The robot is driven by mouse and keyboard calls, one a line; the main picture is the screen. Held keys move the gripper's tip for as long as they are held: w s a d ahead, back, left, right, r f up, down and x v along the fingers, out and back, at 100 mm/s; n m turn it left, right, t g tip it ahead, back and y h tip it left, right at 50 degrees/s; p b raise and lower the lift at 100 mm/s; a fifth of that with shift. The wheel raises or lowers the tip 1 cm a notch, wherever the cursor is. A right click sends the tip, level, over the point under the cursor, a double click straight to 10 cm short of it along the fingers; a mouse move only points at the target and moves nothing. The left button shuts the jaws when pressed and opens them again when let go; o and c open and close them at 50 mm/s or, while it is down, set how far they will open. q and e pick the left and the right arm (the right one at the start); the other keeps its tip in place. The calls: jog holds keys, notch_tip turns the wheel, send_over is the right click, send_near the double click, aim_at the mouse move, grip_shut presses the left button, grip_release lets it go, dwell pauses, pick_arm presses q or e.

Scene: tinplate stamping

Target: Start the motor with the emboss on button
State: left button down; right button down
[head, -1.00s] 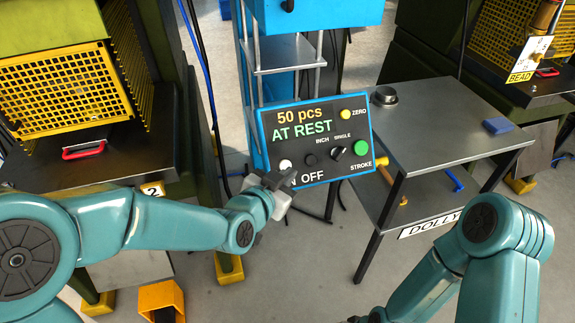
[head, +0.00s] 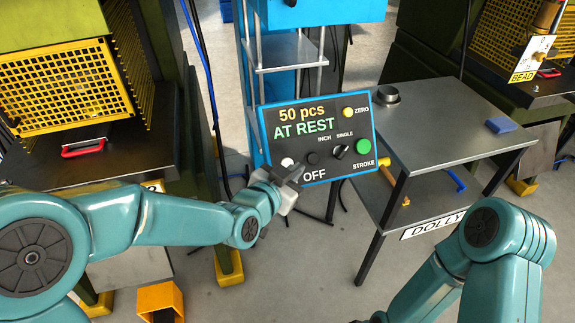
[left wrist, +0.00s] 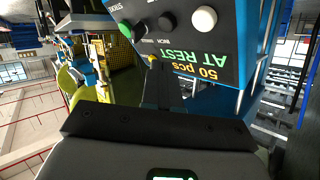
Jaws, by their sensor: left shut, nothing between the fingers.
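The blue-framed control panel (head: 330,118) reads "50 pcs" and "AT REST". It carries a white button (head: 288,162) at its lower left, beside an "OFF" label; any label under the white button is hidden by my gripper. A black INCH button (head: 312,158), a SINGLE selector knob (head: 340,152), a green STROKE button (head: 363,146) and a yellow ZERO button (head: 348,113) sit to its right. My left gripper (head: 291,175) is shut and empty, just below the white button; contact cannot be told. The left wrist view shows the panel upside down, with the white button (left wrist: 204,18). My right gripper is out of view.
A metal dolly table (head: 440,125) stands right of the panel with a round tin (head: 387,95) and a blue block (head: 501,125) on top. A press with a yellow mesh guard (head: 65,90) stands left. A yellow box (head: 160,298) is on the floor.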

aim_at(287, 164)
pick_arm(q)
jog(key=w+a+f+b, duration=0.1)
jog(key=w+f+b, duration=0.1)
jog(key=w+f, duration=0.1)
jog(key=shift+w+a+f, duration=0.25)
jog(key=shift+w, duration=0.6)
dwell(1.4)
jog(key=shift+w+a+f+b, duration=0.1)
jog(key=shift+w+f+b, duration=0.2)
jog(key=shift+b, duration=0.25)
jog(key=shift+r, duration=0.1)
